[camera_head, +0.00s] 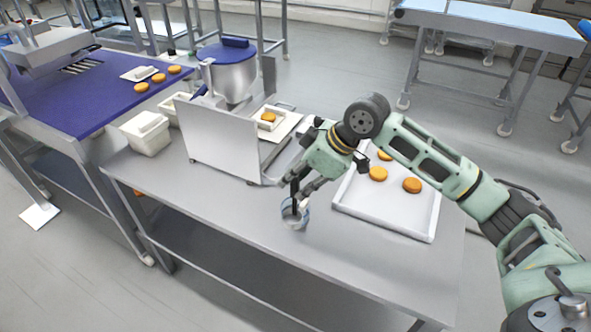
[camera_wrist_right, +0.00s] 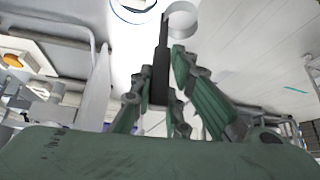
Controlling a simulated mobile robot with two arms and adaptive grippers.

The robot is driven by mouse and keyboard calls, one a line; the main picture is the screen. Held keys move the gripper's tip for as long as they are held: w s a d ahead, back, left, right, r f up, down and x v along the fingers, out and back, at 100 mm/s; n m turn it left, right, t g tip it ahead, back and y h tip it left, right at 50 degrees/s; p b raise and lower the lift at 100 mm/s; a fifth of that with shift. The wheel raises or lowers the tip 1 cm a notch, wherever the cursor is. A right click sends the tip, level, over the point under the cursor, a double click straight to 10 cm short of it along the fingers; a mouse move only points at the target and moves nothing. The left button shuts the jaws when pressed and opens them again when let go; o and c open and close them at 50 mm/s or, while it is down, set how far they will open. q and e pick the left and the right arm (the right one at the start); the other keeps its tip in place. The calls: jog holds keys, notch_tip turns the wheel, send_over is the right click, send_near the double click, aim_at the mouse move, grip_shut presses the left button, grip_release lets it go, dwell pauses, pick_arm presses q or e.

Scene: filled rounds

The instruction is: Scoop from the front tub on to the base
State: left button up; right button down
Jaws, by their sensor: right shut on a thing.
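My right gripper (camera_head: 302,190) is shut on the dark handle of a scoop (camera_wrist_right: 161,55), low over the front of the steel table. The scoop's pale round end shows beside the handle tip in the right wrist view. A blue-rimmed round holder (camera_head: 294,217) is right below the gripper; I cannot tell whether the scoop is inside or just above it. The front tub (camera_head: 147,140), cream, stands at the table's left end, with another tub (camera_head: 172,108) behind it. A round orange base (camera_head: 268,117) lies on a pale block on the machine. My left gripper is not in view.
A grey upright panel (camera_head: 217,140) stands between the tubs and the base. A steel hopper with blue lid (camera_head: 229,70) rises behind it. A white tray (camera_head: 390,215) with several orange rounds lies on the right. The table's front edge is bare.

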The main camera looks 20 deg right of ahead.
jog(key=s+a+f+m+t+h, duration=0.1)
jog(key=s+a+f+m+h, duration=0.1)
jog(key=s+f+m, duration=0.2)
jog(key=s+a+f+m+t+h, duration=0.1)
jog(key=s+a+f+m+h, duration=0.1)
jog(key=s+m, duration=0.4)
jog(key=s+f+h, duration=0.1)
jog(key=s+f, duration=0.1)
jog(key=s, duration=0.2)
jog(key=shift+f, duration=0.3)
jog(key=shift+d, duration=0.1)
